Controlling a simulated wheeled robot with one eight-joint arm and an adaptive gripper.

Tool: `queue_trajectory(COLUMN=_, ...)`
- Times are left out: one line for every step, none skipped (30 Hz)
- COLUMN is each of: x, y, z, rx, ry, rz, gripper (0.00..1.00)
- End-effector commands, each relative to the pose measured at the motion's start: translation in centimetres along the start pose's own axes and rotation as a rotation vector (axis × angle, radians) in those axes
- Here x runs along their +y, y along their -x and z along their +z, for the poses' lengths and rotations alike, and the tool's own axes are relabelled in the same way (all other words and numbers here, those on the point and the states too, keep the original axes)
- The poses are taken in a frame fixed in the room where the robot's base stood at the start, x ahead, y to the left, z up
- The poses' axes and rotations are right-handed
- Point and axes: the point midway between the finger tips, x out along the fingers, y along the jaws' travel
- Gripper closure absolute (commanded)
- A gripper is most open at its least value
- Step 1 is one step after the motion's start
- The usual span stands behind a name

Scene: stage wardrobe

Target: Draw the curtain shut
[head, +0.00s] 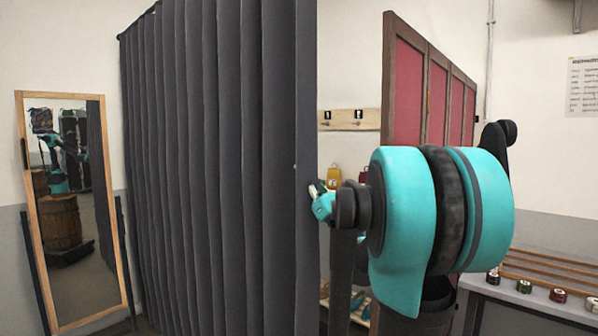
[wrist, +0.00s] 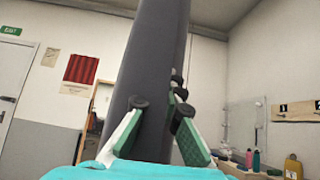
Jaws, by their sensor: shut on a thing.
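A dark grey pleated curtain (head: 215,170) hangs from a rail at the top and fills the left middle of the head view. Its right edge is a straight vertical border. My gripper (head: 318,200) is at this edge, at about mid-height of the picture, partly hidden behind my own arm. In the wrist view the curtain (wrist: 157,70) rises between the two fingers, and my gripper (wrist: 160,118) is shut on its edge. The lower part of the curtain is outside the head view.
A wood-framed mirror (head: 70,300) leans at the left. A folding screen with red panels (head: 436,90) stands behind my arm. A peg board (head: 350,119) is on the back wall. At the right, a bench (head: 530,305) holds several small tins.

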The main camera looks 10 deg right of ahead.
Motion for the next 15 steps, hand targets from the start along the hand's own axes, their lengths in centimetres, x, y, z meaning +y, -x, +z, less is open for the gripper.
queue_trajectory(x=-0.03, y=-0.02, z=-0.01, rx=0.0, ry=0.0, rz=-0.001, gripper=1.0)
queue_trajectory(x=-0.03, y=-0.02, z=-0.02, rx=0.0, ry=0.0, rz=-0.001, gripper=1.0)
queue_trajectory(x=-0.02, y=-0.02, z=-0.02, rx=0.0, ry=0.0, rz=-0.001, gripper=1.0)
queue_trajectory(x=-0.02, y=-0.03, z=-0.02, rx=0.0, ry=0.0, rz=-0.001, gripper=1.0)
queue_trajectory(x=-0.02, y=-0.03, z=-0.03, rx=0.0, ry=0.0, rz=-0.001, gripper=0.91)
queue_trajectory(x=-0.02, y=-0.03, z=-0.03, rx=0.0, ry=0.0, rz=0.0, gripper=0.86)
queue_trajectory(x=-0.02, y=-0.04, z=-0.03, rx=0.0, ry=0.0, rz=0.0, gripper=0.82)
queue_trajectory(x=-0.01, y=-0.04, z=-0.04, rx=0.0, ry=0.0, rz=0.0, gripper=0.78)
queue_trajectory(x=-0.01, y=-0.04, z=-0.04, rx=0.0, ry=0.0, rz=0.0, gripper=0.73)
queue_trajectory(x=-0.01, y=-0.04, z=-0.04, rx=0.0, ry=0.0, rz=0.0, gripper=0.72)
queue_trajectory(x=0.0, y=-0.04, z=-0.04, rx=0.0, ry=0.0, rz=0.0, gripper=0.72)
queue_trajectory(x=0.0, y=-0.04, z=-0.04, rx=0.0, ry=0.0, rz=0.0, gripper=0.72)
queue_trajectory(x=0.0, y=-0.04, z=-0.04, rx=0.0, ry=0.0, rz=0.0, gripper=0.72)
queue_trajectory(x=0.0, y=-0.04, z=-0.05, rx=0.0, ry=0.0, rz=0.0, gripper=0.72)
queue_trajectory(x=0.01, y=-0.04, z=-0.05, rx=0.0, ry=0.0, rz=0.0, gripper=0.72)
